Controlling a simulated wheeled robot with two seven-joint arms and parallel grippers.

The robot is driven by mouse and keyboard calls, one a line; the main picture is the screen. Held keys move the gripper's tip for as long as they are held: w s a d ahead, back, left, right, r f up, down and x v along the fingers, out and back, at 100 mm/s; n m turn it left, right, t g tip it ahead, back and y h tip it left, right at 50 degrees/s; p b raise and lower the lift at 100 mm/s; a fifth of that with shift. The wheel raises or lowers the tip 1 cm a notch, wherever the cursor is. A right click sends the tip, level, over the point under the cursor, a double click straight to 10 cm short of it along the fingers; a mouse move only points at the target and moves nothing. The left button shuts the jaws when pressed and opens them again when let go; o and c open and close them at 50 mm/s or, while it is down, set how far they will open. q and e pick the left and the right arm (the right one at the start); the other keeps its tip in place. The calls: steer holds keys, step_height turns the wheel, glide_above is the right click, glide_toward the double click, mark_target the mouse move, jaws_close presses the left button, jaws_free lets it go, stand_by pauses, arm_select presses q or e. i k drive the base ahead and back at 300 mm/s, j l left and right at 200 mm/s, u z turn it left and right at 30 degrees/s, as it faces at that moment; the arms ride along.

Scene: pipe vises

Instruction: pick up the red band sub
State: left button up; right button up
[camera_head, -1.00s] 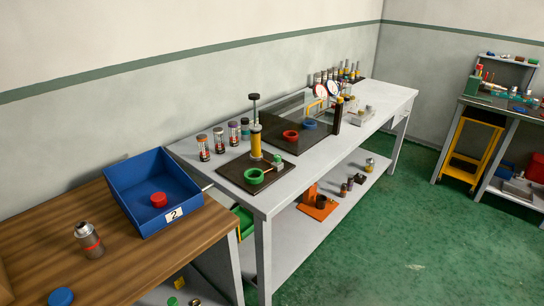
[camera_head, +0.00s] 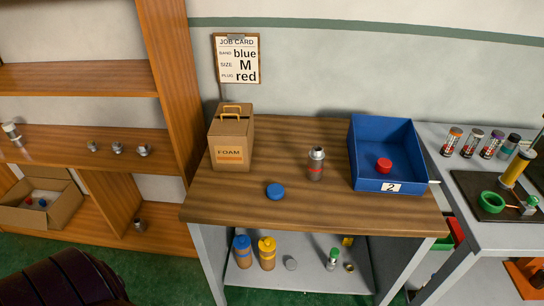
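Neither of my grippers is in view.
A blue cap (camera_head: 275,191) lies in front of the sub. The blue bin (camera_head: 368,183), marked 2, holds a red cap (camera_head: 384,165). The FOAM box (camera_head: 231,140) stands left. A job card (camera_head: 237,60) reads blue, M, red. Shelves (camera_head: 75,80) stand left.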

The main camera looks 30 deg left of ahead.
mark_target(316, 156)
steer(key=u, duration=0.7)
steer(key=j, duration=0.15)
steer(key=i, duration=0.05)
